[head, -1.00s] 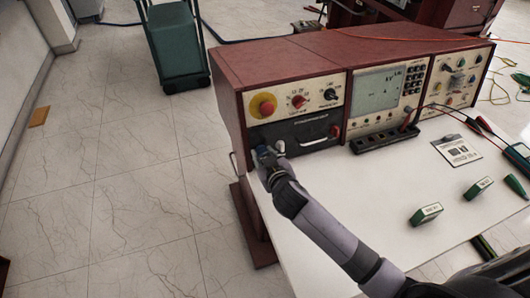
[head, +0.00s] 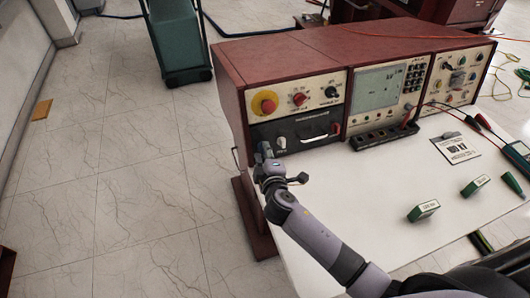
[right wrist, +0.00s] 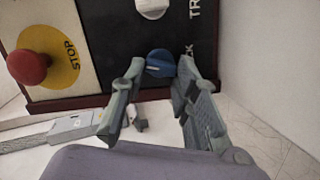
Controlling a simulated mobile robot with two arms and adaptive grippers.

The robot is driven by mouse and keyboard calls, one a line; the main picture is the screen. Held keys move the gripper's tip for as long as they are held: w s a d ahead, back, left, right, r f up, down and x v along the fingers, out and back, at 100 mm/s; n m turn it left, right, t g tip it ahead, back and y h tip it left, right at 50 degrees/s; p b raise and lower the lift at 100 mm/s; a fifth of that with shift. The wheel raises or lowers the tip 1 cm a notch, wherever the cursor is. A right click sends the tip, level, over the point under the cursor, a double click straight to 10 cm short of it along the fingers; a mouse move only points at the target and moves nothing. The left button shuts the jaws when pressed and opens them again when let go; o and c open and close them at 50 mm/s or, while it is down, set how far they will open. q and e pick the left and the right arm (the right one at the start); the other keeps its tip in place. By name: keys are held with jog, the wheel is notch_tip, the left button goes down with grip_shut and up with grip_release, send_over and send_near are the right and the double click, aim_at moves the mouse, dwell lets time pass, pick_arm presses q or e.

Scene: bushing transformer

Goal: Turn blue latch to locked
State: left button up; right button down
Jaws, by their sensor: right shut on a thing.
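The blue latch (right wrist: 160,63) is a small round knob at the edge of the black panel in the right wrist view. My right gripper (right wrist: 160,72) has one finger on each side of it and is shut on it. In the head view, my right gripper (head: 264,153) is at the lower left corner of the red console's front, and its fingers hide most of the latch there. The lettering beside the latch is partly covered by a finger, so I cannot read its setting. My left gripper is not in view.
A red stop button (head: 267,104) on yellow is above. Green blocks (head: 424,210) and a meter (head: 519,155) lie on the white tabletop (head: 340,200).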

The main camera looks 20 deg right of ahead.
jog(key=shift+f+n, duration=0.15)
jog(key=shift+n, duration=1.75)
jog(key=shift+t, duration=0.3)
jog(key=c, duration=1.2)
grip_release()
jog(key=shift+c, duration=0.2)
jog(key=shift+s, duration=0.25)
jog(key=v, duration=1.1)
jog(key=shift+s, duration=0.3)
